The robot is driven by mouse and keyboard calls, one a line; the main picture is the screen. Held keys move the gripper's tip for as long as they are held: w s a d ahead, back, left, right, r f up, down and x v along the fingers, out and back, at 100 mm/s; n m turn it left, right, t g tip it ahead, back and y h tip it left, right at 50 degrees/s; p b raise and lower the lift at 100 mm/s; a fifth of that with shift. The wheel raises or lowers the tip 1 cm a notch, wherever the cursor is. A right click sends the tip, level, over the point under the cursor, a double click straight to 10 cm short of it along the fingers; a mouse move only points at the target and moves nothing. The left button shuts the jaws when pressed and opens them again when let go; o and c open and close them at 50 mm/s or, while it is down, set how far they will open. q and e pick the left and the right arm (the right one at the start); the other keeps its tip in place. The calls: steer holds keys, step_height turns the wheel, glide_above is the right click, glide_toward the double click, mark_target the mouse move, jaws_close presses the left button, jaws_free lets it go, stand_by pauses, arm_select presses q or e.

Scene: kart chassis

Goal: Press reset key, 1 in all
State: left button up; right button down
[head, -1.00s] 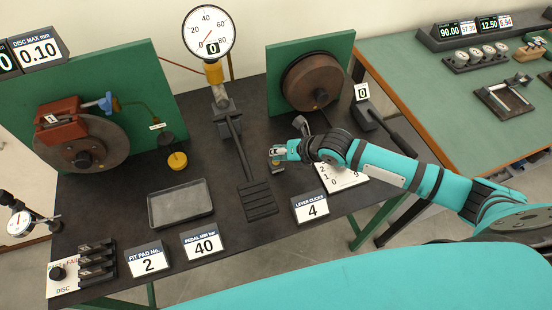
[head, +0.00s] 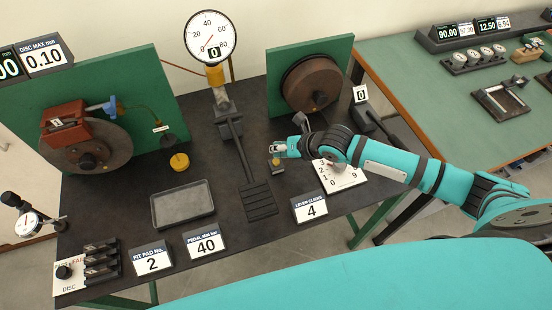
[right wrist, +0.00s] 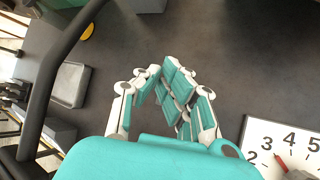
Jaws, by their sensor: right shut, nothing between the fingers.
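A small dark block with a yellow top (head: 275,162), possibly the reset key, sits on the dark bench right of the black pedal. No label on it can be read. My right gripper (head: 279,149) is just beyond and above it in the head view, apart from it as far as I can tell. In the right wrist view my right gripper (right wrist: 165,78) has its teal-padded fingers together, with nothing between them, over bare bench. My left gripper is out of view.
The black pedal (head: 259,201) lies left of my right gripper, and a white numbered plate (head: 344,178) lies under my right forearm. The "LEVER CLICKS 4" card (head: 310,207) stands in front. The round gauge (head: 209,38) and its counter read 0.

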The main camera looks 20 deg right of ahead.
mark_target(278, 160)
step_height(278, 160, up, 4)
steer(key=p, duration=0.3)
steer(key=shift+r, duration=0.25)
steer(key=shift+f, duration=0.1)
stand_by(0.5)
